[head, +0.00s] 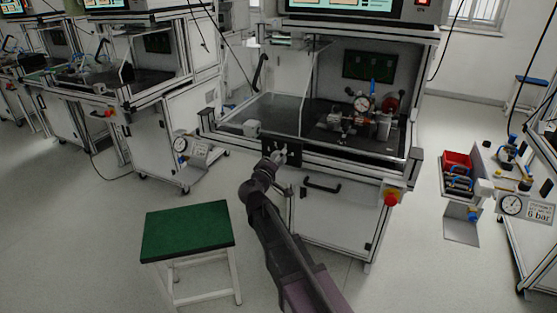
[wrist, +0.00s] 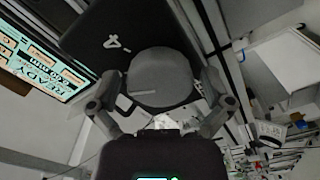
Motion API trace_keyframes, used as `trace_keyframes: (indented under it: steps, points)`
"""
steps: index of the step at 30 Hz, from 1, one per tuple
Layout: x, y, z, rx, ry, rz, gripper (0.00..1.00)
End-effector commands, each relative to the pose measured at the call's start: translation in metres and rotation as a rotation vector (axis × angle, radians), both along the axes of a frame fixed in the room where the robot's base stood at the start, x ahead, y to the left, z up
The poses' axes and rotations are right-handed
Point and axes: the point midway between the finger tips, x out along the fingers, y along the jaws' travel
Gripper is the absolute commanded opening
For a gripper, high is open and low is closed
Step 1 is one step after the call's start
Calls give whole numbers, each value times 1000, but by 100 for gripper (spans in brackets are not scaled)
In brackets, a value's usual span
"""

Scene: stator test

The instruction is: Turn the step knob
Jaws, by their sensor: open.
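The step knob (wrist: 158,78) is a grey round cap with a pale pointer line, in the middle of the wrist view. It sits on a black plate (wrist: 100,30) marked with a white "4" at the upper left of the knob. My gripper (wrist: 160,88) is open, with one finger on each side of the knob. I cannot tell whether the fingers touch it. In the head view my gripper (head: 277,158) is at the small black panel (head: 292,150) on the front of the test bench; the knob is too small to make out there.
The test bench (head: 335,205) has a door handle (head: 322,186) and a red emergency button (head: 391,198) low on its right. A green-topped stool (head: 188,229) stands left of my arm. A lit screen (wrist: 40,55) shows "READY" in the wrist view. Open floor lies around the stool.

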Motion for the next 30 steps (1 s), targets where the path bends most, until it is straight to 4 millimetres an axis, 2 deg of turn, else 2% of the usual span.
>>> trace_keyframes:
  steps: [5,11,30]
  points:
    - [-2,1,0,0,0,0,100]
    - [-14,5,0,1,-1,2,100]
    - [-100,35,0,0,0,1,100]
